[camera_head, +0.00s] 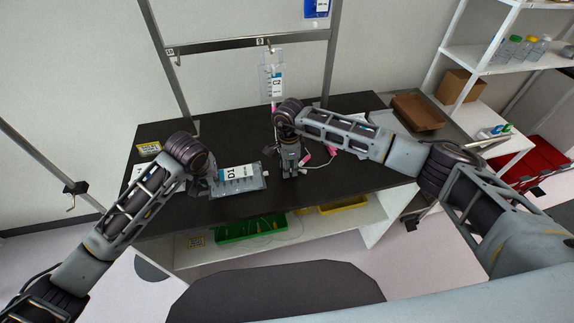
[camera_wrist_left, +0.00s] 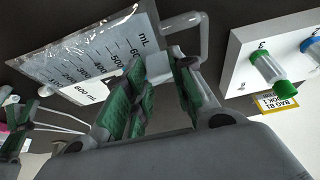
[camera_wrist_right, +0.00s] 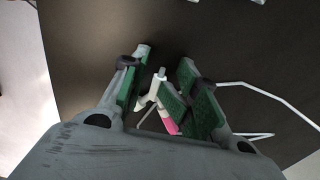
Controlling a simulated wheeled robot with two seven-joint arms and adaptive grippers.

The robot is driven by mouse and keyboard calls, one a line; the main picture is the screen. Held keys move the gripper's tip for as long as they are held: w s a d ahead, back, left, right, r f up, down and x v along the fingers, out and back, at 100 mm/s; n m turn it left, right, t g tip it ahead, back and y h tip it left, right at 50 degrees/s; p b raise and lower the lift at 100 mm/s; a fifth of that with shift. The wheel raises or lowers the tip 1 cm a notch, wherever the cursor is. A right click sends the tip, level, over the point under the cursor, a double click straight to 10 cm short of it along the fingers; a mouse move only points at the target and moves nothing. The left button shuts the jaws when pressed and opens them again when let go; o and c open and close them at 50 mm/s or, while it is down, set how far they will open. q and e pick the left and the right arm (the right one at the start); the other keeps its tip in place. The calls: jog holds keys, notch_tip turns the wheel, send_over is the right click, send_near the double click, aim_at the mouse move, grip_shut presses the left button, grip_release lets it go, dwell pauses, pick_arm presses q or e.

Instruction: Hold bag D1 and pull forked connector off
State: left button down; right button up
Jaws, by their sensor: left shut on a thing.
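Bag D1 (camera_head: 240,172), a clear bag with a white label, is at the left front of the dark table; its graduated face shows in the left wrist view (camera_wrist_left: 85,50). My left gripper (camera_head: 208,183) is shut on the bag's end, with a pale port and tube loop (camera_wrist_left: 182,22) by its fingers. My right gripper (camera_head: 290,172) points down at the table to the right of the bag. Its fingers are apart, with the white forked connector (camera_wrist_right: 151,96) and its pink part (camera_wrist_right: 169,122) between them. I cannot tell whether the fingers touch it.
Bag C2 (camera_head: 277,84) hangs from the metal rack behind my right gripper. Thin white tubing (camera_wrist_right: 262,92) runs beside the right fingers. A white holder (camera_wrist_left: 241,55) with capped tubes stands near my left gripper. Green (camera_head: 235,236) and yellow (camera_head: 350,206) trays sit below.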

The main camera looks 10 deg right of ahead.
pick_arm(q)
jog(key=shift+w+d, duration=0.15)
pick_arm(e)
jog(key=shift+d+f, duration=0.15)
jog(key=shift+f, duration=0.05)
jog(key=shift+r, duration=0.25)
jog(key=shift+w+a+r, duration=0.1)
jog(key=shift+a+r, duration=0.05)
jog(key=shift+a, duration=0.05)
jog(key=shift+r, duration=0.5)
notch_tip(320, 180, up, 10)
jog(key=shift+d+r, duration=0.15)
jog(key=shift+r, duration=0.05)
dwell(0.3)
pick_arm(q)
jog(key=c, duration=1.1)
grip_release()
jog(key=shift+r, duration=0.15)
